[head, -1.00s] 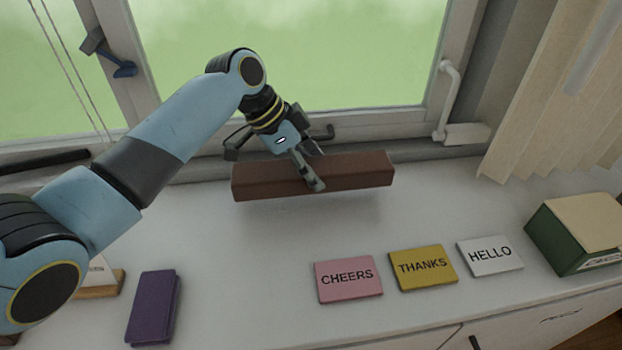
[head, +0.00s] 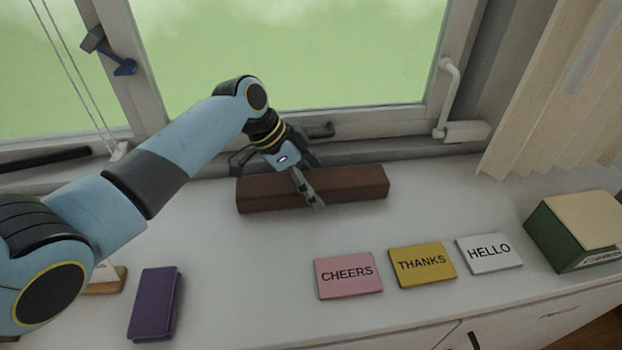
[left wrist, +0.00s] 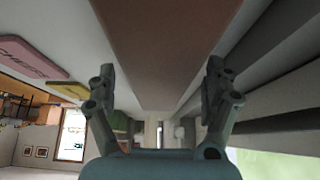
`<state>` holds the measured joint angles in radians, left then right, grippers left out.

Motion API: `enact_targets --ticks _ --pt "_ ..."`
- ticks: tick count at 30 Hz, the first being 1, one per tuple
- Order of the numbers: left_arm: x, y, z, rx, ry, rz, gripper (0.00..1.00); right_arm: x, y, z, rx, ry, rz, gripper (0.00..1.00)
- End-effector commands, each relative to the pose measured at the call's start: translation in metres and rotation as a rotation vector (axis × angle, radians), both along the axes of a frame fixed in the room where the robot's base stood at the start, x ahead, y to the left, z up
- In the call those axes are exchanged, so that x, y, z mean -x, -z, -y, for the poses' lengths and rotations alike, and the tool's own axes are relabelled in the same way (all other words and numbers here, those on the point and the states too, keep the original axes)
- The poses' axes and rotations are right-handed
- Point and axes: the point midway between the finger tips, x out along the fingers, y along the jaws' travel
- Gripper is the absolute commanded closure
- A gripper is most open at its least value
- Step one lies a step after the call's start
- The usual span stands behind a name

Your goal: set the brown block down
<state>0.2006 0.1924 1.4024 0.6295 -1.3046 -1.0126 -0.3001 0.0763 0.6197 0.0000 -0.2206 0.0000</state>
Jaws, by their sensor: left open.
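The brown block (head: 345,186) is a long bar lying level on the white surface below the window, roughly parallel to the sill. My left gripper (head: 312,185) is at the middle of the block, with one finger in front of it and the rest partly hidden behind. In the left wrist view the block (left wrist: 155,50) runs between the two open fingers (left wrist: 160,95), with a gap on each side. My right gripper does not show.
Pink CHEERS (head: 348,276), yellow THANKS (head: 422,265) and white HELLO (head: 489,253) cards lie in front of the block. A purple case (head: 154,304) lies front left, a green box (head: 577,234) at right. The window frame (head: 380,122) stands close behind.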

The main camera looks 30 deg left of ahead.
Motion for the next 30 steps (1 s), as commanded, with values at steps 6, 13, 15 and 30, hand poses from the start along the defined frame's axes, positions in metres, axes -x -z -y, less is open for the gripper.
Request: enact_targets --ticks 6,13,15,30 --pt "0.000 -0.005 -0.001 -0.001 0.000 0.001 0.15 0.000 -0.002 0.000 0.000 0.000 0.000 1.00" --pt "0.012 -0.038 -0.018 -0.004 0.001 0.004 0.15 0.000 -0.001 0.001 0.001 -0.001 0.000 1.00" --pt "0.017 -0.052 -0.025 -0.005 0.001 0.003 0.15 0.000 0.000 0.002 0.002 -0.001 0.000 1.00" --pt "0.037 -0.106 -0.048 0.001 0.001 -0.001 0.15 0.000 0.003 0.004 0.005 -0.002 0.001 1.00"
